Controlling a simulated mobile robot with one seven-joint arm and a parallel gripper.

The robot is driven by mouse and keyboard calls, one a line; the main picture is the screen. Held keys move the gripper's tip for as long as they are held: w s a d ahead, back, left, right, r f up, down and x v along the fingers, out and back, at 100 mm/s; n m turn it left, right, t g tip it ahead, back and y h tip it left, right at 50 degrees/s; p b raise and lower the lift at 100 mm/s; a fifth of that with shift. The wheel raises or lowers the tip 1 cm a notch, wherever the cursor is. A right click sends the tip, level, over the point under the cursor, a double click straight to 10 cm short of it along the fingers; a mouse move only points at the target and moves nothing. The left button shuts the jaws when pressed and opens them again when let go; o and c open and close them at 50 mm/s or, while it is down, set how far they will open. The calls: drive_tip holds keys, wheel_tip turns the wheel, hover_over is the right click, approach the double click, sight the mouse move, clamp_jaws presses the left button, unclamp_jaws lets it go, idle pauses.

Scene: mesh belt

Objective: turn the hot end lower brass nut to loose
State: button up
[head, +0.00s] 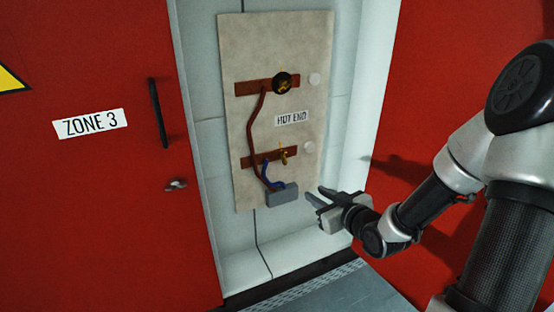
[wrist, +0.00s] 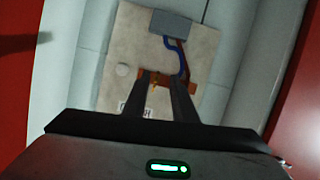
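The hot end panel (head: 290,60) is a pale board with a "HOT END" label (head: 292,118). The lower brass nut (head: 284,155) sits on the lower copper-brown bar (head: 253,161), with blue and brown leads nearby. An upper brass fitting in a dark round ring (head: 286,83) sits on the upper bar. My gripper (head: 316,196) is in front of the panel's lower right, apart from the nut, with its fingers spread and empty. In the wrist view, the fingers (wrist: 168,82) point toward the lower bar (wrist: 185,80), and the brass nut (wrist: 155,85) shows partly between them.
A grey box (head: 282,196) at the panel's bottom takes the leads. Round white discs (head: 309,147) sit at the panel's right edge. Red doors stand either side, the left marked "ZONE 3" (head: 90,124) with a black handle (head: 158,113). The space between gripper and panel looks clear.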

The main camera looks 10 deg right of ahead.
drive_tip(key=m+t+y+b, duration=0.1)
drive_tip(key=t, duration=0.2)
drive_tip(key=b, duration=0.2)
approach(286, 156)
drive_tip(key=shift+t+y, duration=0.3)
drive_tip(key=x, duration=0.8)
drive_tip(key=shift+w+d+f, duration=0.15)
drive_tip(key=shift+f, duration=0.2)
clamp_jaws()
